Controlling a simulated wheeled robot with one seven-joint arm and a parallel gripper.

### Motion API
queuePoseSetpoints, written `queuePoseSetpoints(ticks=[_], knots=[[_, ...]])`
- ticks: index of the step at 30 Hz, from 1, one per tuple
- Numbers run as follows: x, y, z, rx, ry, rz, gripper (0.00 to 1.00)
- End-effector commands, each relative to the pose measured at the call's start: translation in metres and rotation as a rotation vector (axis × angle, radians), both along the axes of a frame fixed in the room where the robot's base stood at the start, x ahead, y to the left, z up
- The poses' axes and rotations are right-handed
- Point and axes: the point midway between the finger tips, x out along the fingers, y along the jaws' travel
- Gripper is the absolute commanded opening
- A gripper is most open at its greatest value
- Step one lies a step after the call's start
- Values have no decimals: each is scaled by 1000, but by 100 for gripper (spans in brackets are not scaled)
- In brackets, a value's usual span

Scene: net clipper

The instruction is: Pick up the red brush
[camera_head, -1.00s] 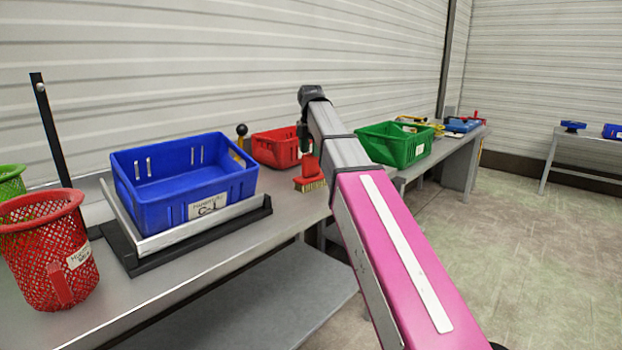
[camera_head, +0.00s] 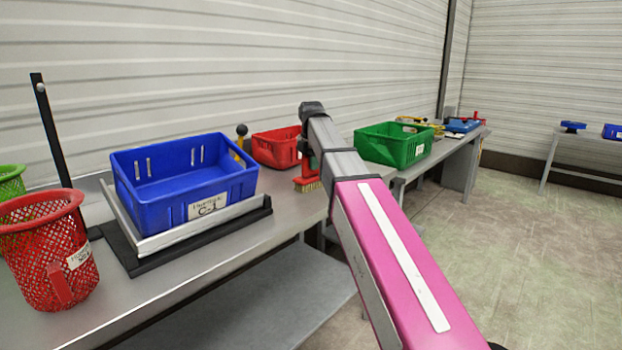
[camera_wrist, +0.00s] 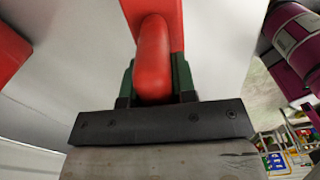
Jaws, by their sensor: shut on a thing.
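The red brush (camera_head: 307,172) is at the right end of the metal table in the head view, bristles down, partly hidden by my arm. In the wrist view its red handle (camera_wrist: 154,60) lies between the green fingers of my gripper (camera_wrist: 155,82). My gripper is shut on this handle. In the head view my gripper (camera_head: 304,146) is mostly hidden behind my own arm. The bristles look to be at the table surface; I cannot tell whether they touch it.
A red crate (camera_head: 272,148) is just left of the brush, and a green crate (camera_head: 390,148) is to the right. A blue crate (camera_head: 185,180) sits on a raised stand nearer. A red mesh basket (camera_head: 45,245) is at the near left. The wall is close behind.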

Motion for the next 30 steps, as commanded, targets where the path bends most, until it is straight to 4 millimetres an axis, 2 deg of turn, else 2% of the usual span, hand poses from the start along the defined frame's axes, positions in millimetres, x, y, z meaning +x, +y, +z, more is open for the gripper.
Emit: queuePoseSetpoints(ticks=[11,14,18,24,30], knots=[[1,0,9,1,-1,0,0],[1,0,21,0,-2,0,0],[0,2,46,0,-2,1,0],[-29,43,71,0,-2,4,0],[-50,74,94,0,-2,3,0]])
